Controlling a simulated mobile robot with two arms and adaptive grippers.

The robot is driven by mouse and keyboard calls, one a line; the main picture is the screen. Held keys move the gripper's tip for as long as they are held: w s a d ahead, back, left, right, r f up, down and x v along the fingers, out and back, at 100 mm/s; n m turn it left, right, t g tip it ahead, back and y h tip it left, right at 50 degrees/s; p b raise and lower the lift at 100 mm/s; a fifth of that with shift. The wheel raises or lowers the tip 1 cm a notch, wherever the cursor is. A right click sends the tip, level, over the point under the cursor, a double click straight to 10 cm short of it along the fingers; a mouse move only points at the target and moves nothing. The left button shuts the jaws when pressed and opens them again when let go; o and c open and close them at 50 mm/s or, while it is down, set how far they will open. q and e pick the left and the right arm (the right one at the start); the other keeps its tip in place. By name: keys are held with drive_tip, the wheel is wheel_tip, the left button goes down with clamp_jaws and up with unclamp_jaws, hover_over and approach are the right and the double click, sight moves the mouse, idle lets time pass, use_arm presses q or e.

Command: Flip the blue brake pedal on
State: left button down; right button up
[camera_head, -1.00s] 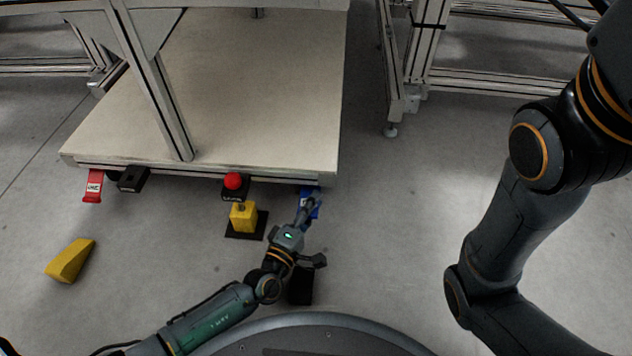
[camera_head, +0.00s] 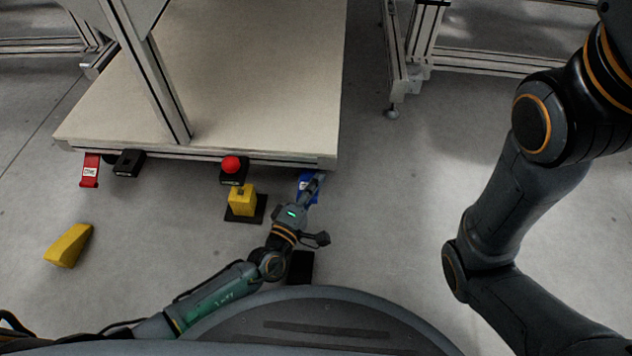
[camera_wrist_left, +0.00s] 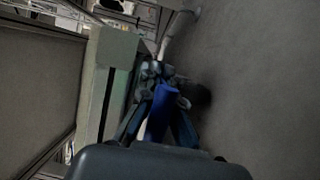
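The blue brake pedal (camera_head: 306,187) hangs at the cart's front edge near its right corner, partly covered by my left gripper. My left gripper (camera_head: 318,181) reaches up from below, its fingers overlapping the pedal. In the left wrist view the blue part (camera_wrist_left: 160,104) lies between the two dark fingers (camera_wrist_left: 160,75), which draw close together toward their tips. Whether they touch or squeeze it cannot be told. My right arm stands at the right; its gripper is out of view.
The cart (camera_head: 235,80) has a red pedal (camera_head: 90,171), a black block (camera_head: 128,163) and a red button (camera_head: 232,165) along its front edge. A yellow block on a black base (camera_head: 243,202) and a yellow wedge (camera_head: 68,245) are on the floor.

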use_arm(q)
drive_tip(key=shift+w+f, duration=0.1)
drive_tip(key=shift+a+f, duration=0.1)
drive_tip(key=shift+f+m+t, duration=0.15)
drive_tip(key=shift+m+t, duration=0.15)
drive_tip(key=shift+t, duration=0.2)
drive_tip(key=c, duration=1.6)
unclamp_jaws()
drive_tip(key=shift+o, duration=0.2)
drive_tip(key=v, duration=0.7)
drive_tip(key=shift+s+a, duration=0.1)
drive_tip(key=shift+s, duration=0.2)
